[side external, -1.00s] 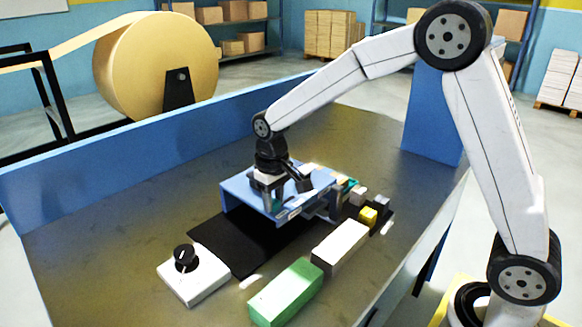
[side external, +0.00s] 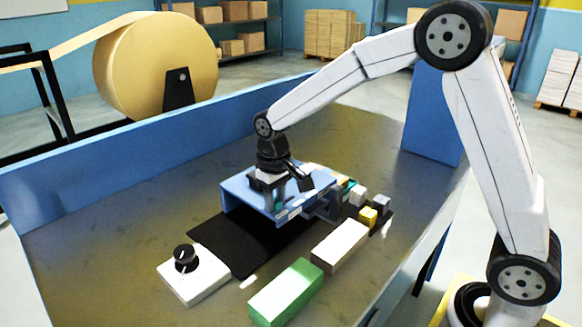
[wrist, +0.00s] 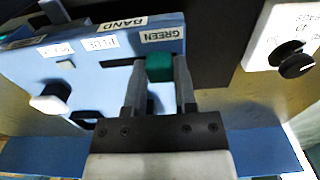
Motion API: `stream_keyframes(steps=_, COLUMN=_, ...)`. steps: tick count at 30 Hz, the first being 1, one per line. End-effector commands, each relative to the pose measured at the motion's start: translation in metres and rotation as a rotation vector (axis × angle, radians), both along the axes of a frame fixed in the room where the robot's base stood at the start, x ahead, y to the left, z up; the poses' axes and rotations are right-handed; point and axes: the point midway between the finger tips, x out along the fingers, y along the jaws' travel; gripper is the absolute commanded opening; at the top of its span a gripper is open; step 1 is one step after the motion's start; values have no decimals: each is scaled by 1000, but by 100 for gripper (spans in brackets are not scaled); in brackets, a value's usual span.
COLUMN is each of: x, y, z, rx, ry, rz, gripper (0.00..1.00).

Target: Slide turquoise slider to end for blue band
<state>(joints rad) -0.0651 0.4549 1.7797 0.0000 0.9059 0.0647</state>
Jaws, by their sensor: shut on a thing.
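My gripper (wrist: 159,84) is over a blue panel (wrist: 98,80) in the wrist view, its two fingers on either side of a turquoise slider (wrist: 160,67), shut on it. The slider stands at the panel's edge by the label GREEN (wrist: 162,34). The label BLUE (wrist: 100,43) is further left, beside the label BAND (wrist: 123,22).
A white knob (wrist: 50,98) sits further along the panel. A white box with a black dial (side external: 184,258) stands at the front left. A green block (side external: 286,292), a white block (side external: 340,245) and a yellow cube (side external: 368,215) line the front. A black mat (side external: 235,245) lies before the fixture.

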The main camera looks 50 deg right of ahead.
Motion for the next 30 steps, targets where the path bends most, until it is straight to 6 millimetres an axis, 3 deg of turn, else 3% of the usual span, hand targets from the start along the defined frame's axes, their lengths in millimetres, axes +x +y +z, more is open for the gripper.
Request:
stream_keyframes(steps=10, x=0, y=-49, z=1, rx=0, ry=-1, rz=-4, gripper=0)
stream_keyframes(steps=21, x=0, y=-57, z=1, rx=-3, ry=0, rz=-1, gripper=0)
stream_keyframes(steps=22, x=0, y=-57, z=1, rx=-4, ry=0, rz=-1, gripper=41)
stream_keyframes(steps=24, x=0, y=-57, z=1, rx=-4, ry=0, rz=-2, gripper=63)
stream_keyframes(steps=25, x=0, y=-57, z=1, rx=-3, ry=0, rz=-2, gripper=71)
stream_keyframes(steps=30, x=0, y=-56, z=0, rx=-2, ry=0, rz=-1, gripper=71)
